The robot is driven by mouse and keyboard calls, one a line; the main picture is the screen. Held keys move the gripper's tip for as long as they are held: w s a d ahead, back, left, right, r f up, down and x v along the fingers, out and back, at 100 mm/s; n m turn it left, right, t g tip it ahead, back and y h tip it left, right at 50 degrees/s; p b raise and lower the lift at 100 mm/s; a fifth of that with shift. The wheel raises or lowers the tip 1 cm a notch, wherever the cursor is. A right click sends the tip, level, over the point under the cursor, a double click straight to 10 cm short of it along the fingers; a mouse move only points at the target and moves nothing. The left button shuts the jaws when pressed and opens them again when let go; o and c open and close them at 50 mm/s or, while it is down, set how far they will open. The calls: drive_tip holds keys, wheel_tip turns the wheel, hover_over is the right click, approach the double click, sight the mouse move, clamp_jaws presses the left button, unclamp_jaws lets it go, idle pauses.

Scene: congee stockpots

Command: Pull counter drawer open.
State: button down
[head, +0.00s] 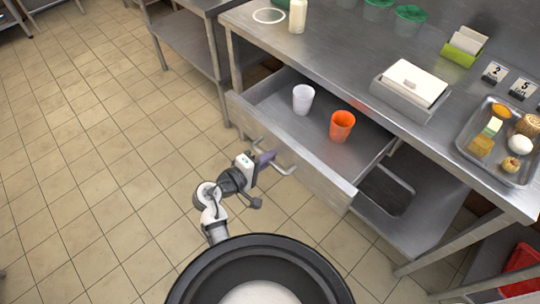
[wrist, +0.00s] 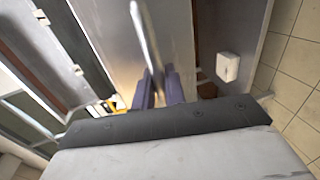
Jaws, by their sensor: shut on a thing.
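The counter drawer (head: 320,172) stands pulled out from under the steel counter (head: 340,62) in the head view, with its inside showing. A white cup (head: 303,98) and an orange cup (head: 342,125) stand upright in it. The bar handle (head: 284,168) is on its front panel. My gripper (head: 266,160) is at the handle, in front of the panel. In the wrist view the two purple fingers (wrist: 158,90) are shut on the handle bar (wrist: 146,35), which runs between them.
A tray of food (head: 468,152), a grey box of white sheets (head: 400,100) and numbered cards stand on the counter. A lower shelf (head: 425,225) with a dark pan lies under it. Tiled floor on the left is clear.

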drive_tip(key=c, duration=1.6)
unclamp_jaws()
drive_tip(key=shift+o, duration=0.2)
drive_tip(key=b+v, duration=0.2)
drive_tip(key=v, duration=1.1)
drive_tip(key=shift+s+a, duration=0.2)
drive_tip(key=shift+a, duration=0.15)
